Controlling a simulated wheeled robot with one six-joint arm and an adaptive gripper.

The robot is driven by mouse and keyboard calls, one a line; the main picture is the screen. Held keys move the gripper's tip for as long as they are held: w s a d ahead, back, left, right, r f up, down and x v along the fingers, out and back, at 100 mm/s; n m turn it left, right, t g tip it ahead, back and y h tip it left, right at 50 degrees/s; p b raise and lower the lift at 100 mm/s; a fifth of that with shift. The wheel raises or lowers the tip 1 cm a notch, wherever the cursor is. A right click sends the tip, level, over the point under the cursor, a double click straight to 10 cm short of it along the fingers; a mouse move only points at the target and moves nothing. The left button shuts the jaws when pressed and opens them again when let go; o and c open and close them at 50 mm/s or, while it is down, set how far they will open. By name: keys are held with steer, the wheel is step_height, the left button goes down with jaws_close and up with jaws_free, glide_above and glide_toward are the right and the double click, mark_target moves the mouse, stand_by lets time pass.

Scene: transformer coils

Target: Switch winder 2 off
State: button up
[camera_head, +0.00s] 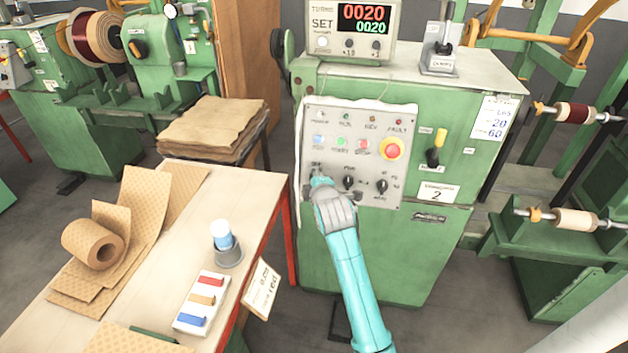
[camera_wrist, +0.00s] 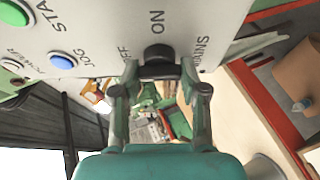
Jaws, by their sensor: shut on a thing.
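Winder 2 is the green machine (camera_head: 390,255) with a "2" plate (camera_head: 437,193) on its front. Its light control panel (camera_head: 345,155) carries lamps, coloured buttons, a red stop button on yellow (camera_head: 391,149) and dark rotary knobs. My gripper (camera_head: 318,183) is at the panel's lower left corner and mostly hides the knob there. In the wrist view, my gripper (camera_wrist: 160,75) has one finger on each side of a black knob (camera_wrist: 159,53) and is shut on it. Lettering beside the knob reads ON, with part of OFF to its left. The knob's pointer direction cannot be told.
A counter (camera_head: 362,28) showing 0020 stands on the machine. A wooden table (camera_head: 185,250) with brown sheets, a roll and a colour-block tray (camera_head: 202,303) is left of my arm. Wire spools (camera_head: 575,220) are at right.

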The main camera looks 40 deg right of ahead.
stand_by(0.4)
steer(key=o, duration=1.2)
steer(key=shift+c, duration=0.2)
steer(key=v, duration=1.2)
